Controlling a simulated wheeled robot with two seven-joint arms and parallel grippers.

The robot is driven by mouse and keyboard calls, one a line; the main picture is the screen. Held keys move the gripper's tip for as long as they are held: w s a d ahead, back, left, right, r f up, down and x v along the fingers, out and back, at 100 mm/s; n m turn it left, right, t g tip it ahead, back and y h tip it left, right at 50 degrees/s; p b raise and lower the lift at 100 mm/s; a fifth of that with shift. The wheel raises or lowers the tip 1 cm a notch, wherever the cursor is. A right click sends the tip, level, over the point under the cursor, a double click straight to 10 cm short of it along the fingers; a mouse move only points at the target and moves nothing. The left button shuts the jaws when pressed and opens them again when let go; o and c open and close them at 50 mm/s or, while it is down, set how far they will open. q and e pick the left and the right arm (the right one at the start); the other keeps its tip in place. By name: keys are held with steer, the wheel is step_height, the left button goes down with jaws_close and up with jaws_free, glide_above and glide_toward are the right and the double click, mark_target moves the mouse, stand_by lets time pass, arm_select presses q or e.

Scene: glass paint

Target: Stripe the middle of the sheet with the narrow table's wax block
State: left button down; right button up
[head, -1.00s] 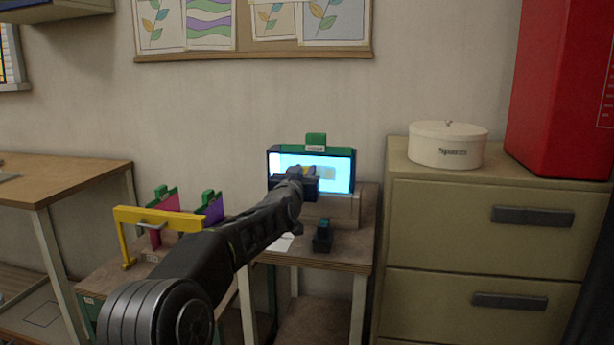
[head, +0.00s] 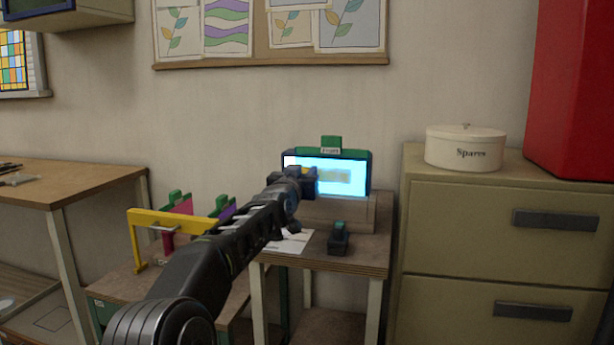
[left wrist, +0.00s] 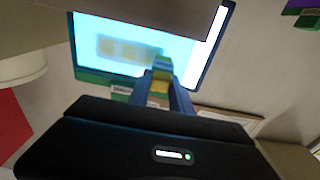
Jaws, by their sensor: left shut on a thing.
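The sheet (head: 356,164) is a bright pale-blue lit panel in a dark upright frame with a green clip on top, on the narrow table (head: 372,250). A dull yellowish band (head: 336,176) crosses its middle. In the left wrist view the sheet (left wrist: 135,30) carries this band with several yellower patches (left wrist: 128,49). My left gripper (head: 297,180) is in front of the sheet's left part. In the left wrist view my left gripper (left wrist: 162,85) is shut on a small block with yellow and blue-green parts (left wrist: 161,70). I cannot tell whether the block touches the sheet. My right gripper is not in view.
A small dark holder with a teal top (head: 338,238) and a white paper (head: 291,242) lie on the narrow table. A yellow bar frame (head: 172,220) stands to the left, by pink and purple panels. A drawer cabinet (head: 500,200) with a Spares tin (head: 464,150) stands right.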

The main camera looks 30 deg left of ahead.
arm_select(q)
steer(key=shift+s, duration=0.1)
steer(key=v, duration=0.2)
steer(key=b+v, duration=0.1)
steer(key=v, duration=0.2)
steer(key=shift+d+r, duration=0.1)
steer(key=shift+r, duration=0.15)
steer(key=shift+s+f, duration=0.15)
steer(key=shift+s, duration=0.2)
steer(key=shift+p+v, duration=0.75)
steer(key=shift+v, duration=0.75)
